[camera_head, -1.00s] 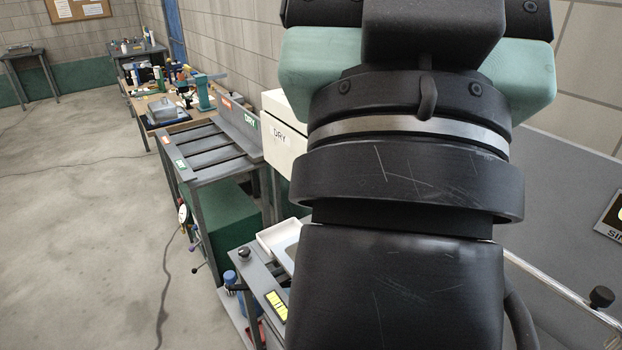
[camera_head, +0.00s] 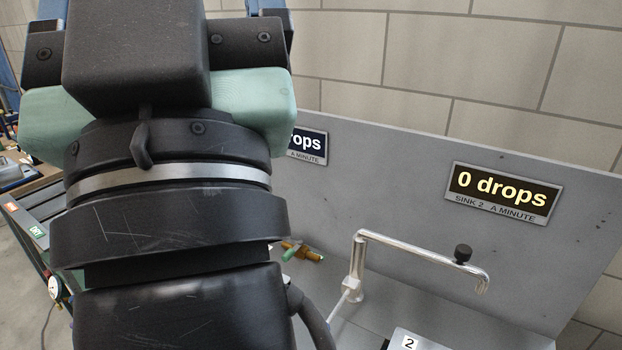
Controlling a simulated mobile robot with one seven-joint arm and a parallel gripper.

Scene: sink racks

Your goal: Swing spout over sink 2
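The chrome spout (camera_head: 410,248) rises from a post and bends to the right along the grey back panel. Its downturned tip is at the right, above the counter, with a black knob (camera_head: 462,253) on top near that end. A tag marked 2 (camera_head: 409,343) shows at the bottom edge; the sink bowl itself cannot be made out. The sink 2 sign (camera_head: 502,193) reads 0 drops a minute. My arm and the body of my gripper fill the left of the view, apart from the spout. The fingertips are not shown.
A second sign (camera_head: 307,144), partly hidden by my arm, hangs on the grey back panel (camera_head: 390,180). A brass-coloured fitting (camera_head: 303,252) with a green part lies beside my arm. A bench and rack show at the far left. The space right of my arm, around the spout, is clear.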

